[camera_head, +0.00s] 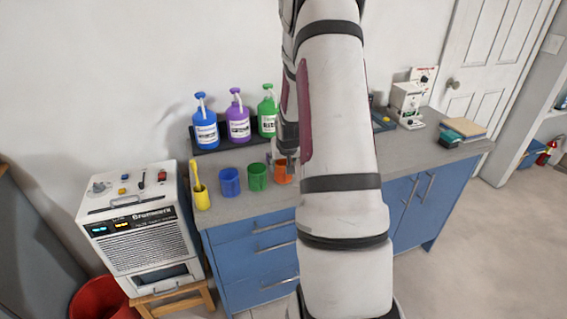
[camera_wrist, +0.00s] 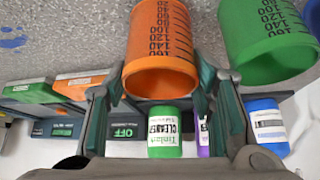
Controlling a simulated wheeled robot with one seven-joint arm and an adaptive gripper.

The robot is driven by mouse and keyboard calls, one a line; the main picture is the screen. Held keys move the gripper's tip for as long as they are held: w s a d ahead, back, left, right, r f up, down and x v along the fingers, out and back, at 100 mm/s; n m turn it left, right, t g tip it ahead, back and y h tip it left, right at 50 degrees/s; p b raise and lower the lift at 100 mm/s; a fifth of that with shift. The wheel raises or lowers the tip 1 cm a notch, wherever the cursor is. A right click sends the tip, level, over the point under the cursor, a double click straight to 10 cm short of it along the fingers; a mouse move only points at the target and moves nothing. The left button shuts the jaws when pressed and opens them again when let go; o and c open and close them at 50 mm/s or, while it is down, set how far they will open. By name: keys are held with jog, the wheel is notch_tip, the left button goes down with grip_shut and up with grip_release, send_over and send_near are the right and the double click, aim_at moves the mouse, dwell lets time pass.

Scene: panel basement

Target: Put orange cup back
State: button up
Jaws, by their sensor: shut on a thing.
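The orange cup (camera_head: 282,174) is on or just above the grey counter, beside the green cup (camera_head: 257,177); I cannot tell whether it touches the counter. My arm hides part of it in the head view. In the wrist view, which looks upside down, the orange cup (camera_wrist: 163,40) with black measuring marks sits between the two fingers of my gripper (camera_wrist: 157,72). The gripper is shut on the cup's sides. The green cup also shows in the wrist view (camera_wrist: 268,40), close to the right finger but apart from it.
A blue cup (camera_head: 230,182) and a yellow container (camera_head: 201,198) with a tool stand left on the counter (camera_head: 243,205). Blue, purple and green bottles (camera_head: 267,112) stand behind on a dark tray. Devices (camera_head: 405,101) and a box (camera_head: 463,128) lie to the right.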

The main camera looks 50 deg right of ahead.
jog(key=shift+f, duration=0.2)
jog(key=shift+f, duration=0.2)
jog(key=o, duration=1)
jog(key=shift+o, duration=0.2)
jog(key=shift+r, duration=0.15)
